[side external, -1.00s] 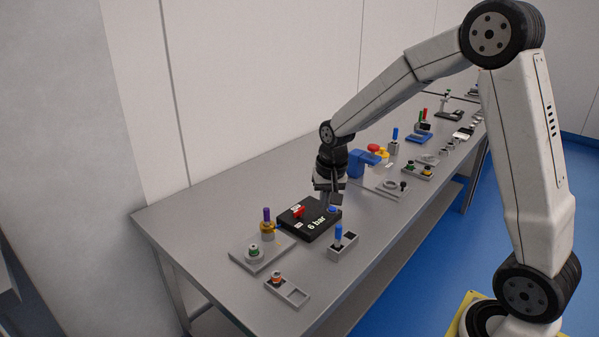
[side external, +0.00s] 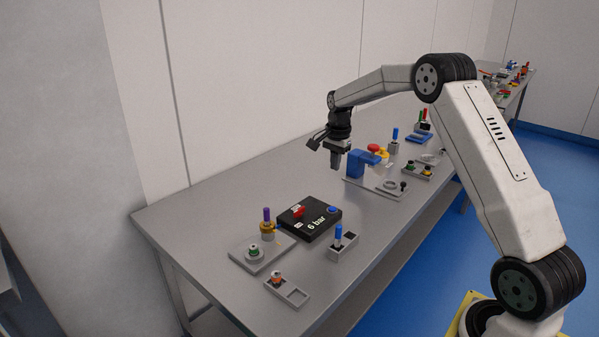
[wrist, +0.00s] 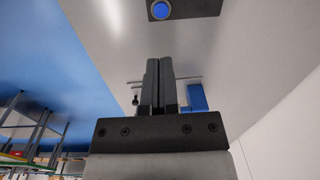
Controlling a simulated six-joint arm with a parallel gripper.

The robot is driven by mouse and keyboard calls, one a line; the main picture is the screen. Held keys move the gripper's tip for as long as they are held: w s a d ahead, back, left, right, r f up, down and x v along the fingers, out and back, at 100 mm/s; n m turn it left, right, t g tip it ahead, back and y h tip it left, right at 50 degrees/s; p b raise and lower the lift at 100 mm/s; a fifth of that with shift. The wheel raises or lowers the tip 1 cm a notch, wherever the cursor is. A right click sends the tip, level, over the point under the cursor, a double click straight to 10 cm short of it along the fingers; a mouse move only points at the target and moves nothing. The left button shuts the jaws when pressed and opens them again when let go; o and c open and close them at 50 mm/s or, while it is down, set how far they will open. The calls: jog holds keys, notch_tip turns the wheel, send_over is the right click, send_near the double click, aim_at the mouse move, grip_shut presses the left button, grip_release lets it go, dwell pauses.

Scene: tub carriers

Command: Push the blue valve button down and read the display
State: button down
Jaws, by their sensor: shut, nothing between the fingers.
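The blue valve button (side external: 332,210) sits at the right back corner of a black box (side external: 318,232) on the bench. The button also shows at the top of the wrist view (wrist: 161,9). The box's top carries the white marking "6 bar" (side external: 315,223) and a red part (side external: 298,211). My gripper (side external: 336,167) is shut and empty, raised above the bench behind the box and apart from the button. Its two fingers (wrist: 159,64) lie together in the wrist view.
The bench's back left is clear.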

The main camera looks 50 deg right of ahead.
aim_at(334, 209)
jog(key=shift+w+d, duration=0.1)
jog(key=shift+d, duration=0.4)
jog(key=shift+f, duration=0.15)
jog(key=f, duration=1.3)
jog(key=shift+w+f, duration=0.2)
jog(key=shift+f, duration=0.15)
jog(key=shift+f, duration=0.15)
jog(key=shift+s+a+f, duration=0.1)
jog(key=shift+s+f, duration=0.1)
jog(key=shift+f, duration=0.8)
jog(key=shift+r, duration=0.1)
notch_tip(334, 209, up, 15)
jog(key=shift+w+r, duration=0.15)
jog(key=shift+w, duration=0.05)
